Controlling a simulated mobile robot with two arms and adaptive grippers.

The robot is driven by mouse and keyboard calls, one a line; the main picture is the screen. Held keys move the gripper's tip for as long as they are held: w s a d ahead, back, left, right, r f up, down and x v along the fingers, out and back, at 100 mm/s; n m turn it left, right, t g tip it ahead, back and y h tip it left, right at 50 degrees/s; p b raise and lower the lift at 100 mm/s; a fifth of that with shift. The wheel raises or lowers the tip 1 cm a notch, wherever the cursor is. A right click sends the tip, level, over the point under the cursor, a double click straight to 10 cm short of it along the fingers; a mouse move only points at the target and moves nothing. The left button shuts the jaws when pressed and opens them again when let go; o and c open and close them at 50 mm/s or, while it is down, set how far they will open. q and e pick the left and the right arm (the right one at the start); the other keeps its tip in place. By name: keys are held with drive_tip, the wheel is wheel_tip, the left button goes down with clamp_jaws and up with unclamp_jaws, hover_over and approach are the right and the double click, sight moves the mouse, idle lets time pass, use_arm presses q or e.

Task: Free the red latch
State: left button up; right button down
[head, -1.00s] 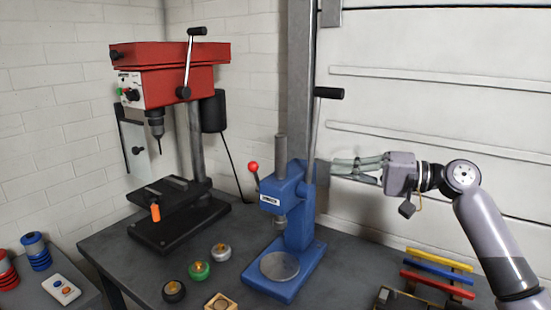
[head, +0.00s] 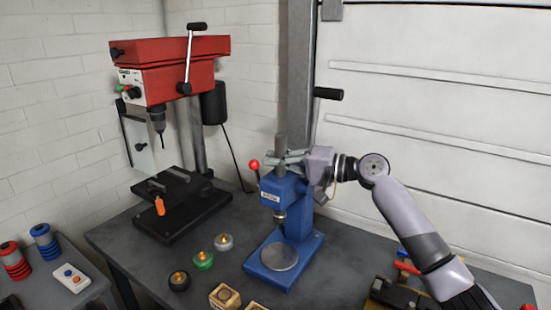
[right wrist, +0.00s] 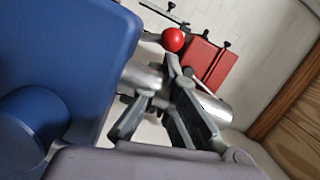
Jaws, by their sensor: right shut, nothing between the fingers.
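The red latch, a red ball knob (head: 254,164) on a short lever, is on the left side of the blue press (head: 285,205). My right gripper (head: 271,159) reaches across the top of the press from the right, its fingers beside the metal ram (head: 281,143). The fingers are shut and empty. In the right wrist view, the red knob (right wrist: 173,40) lies just beyond the fingertips of my right gripper (right wrist: 178,68), and the ram (right wrist: 145,78) passes by the fingers. I cannot tell if they touch the ram or the lever. My left gripper is not in view.
A red drill press (head: 170,70) stands at the back left. Small round parts (head: 203,260) and a wooden block (head: 224,296) lie in front of the blue press. A side table with a button box (head: 70,277) is at the far left.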

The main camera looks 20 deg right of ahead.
sight(256, 169)
drive_tip(key=shift+a, duration=0.1)
idle(0.3)
drive_tip(key=shift+s+a+n, duration=0.1)
drive_tip(key=shift+s+n, duration=0.05)
drive_tip(key=shift+n, duration=0.15)
